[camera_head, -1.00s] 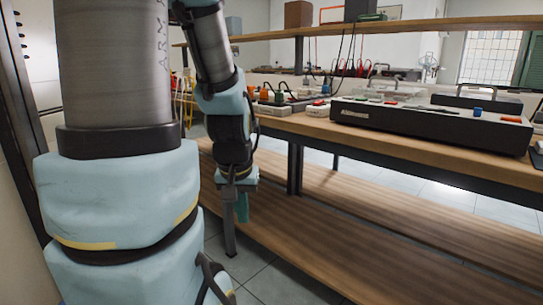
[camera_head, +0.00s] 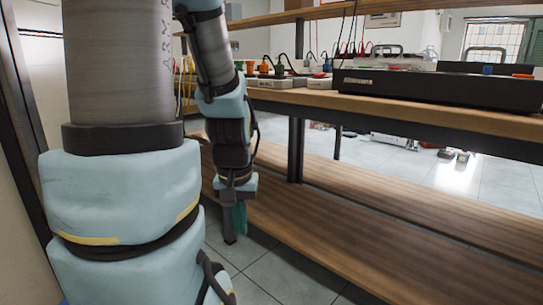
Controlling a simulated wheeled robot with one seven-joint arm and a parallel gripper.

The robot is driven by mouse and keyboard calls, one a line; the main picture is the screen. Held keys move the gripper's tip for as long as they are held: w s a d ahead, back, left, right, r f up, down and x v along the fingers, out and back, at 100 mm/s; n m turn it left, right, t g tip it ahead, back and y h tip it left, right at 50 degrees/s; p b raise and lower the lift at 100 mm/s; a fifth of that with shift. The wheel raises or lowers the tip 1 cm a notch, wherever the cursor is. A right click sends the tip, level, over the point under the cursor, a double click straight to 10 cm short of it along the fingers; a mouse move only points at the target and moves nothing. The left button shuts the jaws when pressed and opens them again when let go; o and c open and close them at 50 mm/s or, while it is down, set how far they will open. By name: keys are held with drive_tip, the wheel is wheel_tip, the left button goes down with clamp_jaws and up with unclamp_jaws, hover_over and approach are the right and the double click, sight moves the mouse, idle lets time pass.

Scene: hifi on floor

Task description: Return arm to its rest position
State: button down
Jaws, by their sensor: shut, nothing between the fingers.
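My arm hangs down in the left half of the head view, its thick upper links close to the camera. My gripper (camera_head: 236,222) is at the lower end of the arm, pointing down. It appears shut and empty, with its fingers small and partly hidden by the wrist. It is in front of the left end of the lower wooden shelf, with grey tiled floor below.
A wooden workbench (camera_head: 440,115) with a lower shelf (camera_head: 330,215) runs along the right. A long black device (camera_head: 430,87) and several smaller boxes with coloured plugs stand on it. A dark post (camera_head: 296,150) stands behind my arm. Tiled floor (camera_head: 265,280) is open below.

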wheel_tip(320, 180, up, 36)
drive_tip(key=p, duration=3.5)
